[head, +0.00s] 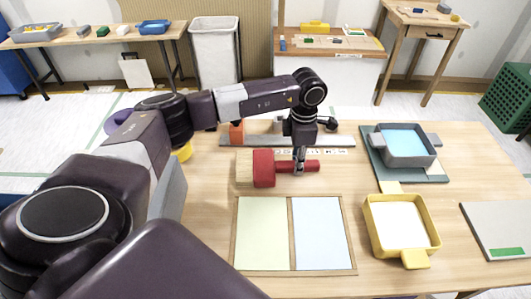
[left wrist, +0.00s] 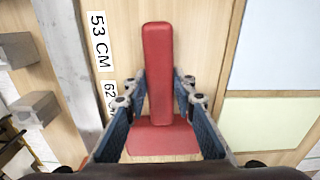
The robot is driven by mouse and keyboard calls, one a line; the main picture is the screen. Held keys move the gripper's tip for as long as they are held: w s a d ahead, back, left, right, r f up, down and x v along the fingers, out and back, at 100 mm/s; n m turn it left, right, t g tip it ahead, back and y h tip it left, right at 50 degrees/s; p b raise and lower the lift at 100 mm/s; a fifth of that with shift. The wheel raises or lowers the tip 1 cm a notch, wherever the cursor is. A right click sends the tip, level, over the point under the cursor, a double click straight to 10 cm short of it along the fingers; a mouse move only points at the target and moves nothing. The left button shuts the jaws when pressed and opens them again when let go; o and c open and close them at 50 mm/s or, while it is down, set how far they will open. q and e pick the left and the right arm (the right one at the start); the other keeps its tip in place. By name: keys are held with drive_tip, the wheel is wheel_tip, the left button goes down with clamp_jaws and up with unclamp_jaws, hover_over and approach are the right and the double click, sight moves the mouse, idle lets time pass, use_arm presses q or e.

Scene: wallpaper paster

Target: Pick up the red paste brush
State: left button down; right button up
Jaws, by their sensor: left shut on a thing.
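The red paste brush (head: 263,168) is on or just above the wooden table, with its pale bristles at the left and its handle to the right. I cannot tell whether it touches the tabletop. My left gripper (head: 299,168) comes down from above and is shut on the brush's handle. In the left wrist view, the red handle (left wrist: 158,50) runs between the two blue fingers of my left gripper (left wrist: 159,88), with the wide red head below it. My right gripper is not in view.
A grey ruler strip (head: 345,141) with labels lies behind the brush. A framed pair of pale green (head: 262,232) and pale blue (head: 318,232) panels lies in front. A yellow tray (head: 415,258) and a grey tray (head: 405,162) stand at the right.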

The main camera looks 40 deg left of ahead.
use_arm(q)
drive_tip(key=shift+r, duration=0.1)
drive_tip(key=shift+r+p, duration=0.45)
drive_tip(key=shift+r, duration=0.05)
wheel_tip(320, 180, up, 19)
drive_tip(key=p, duration=1.1)
drive_tip(key=shift+f, duration=0.1)
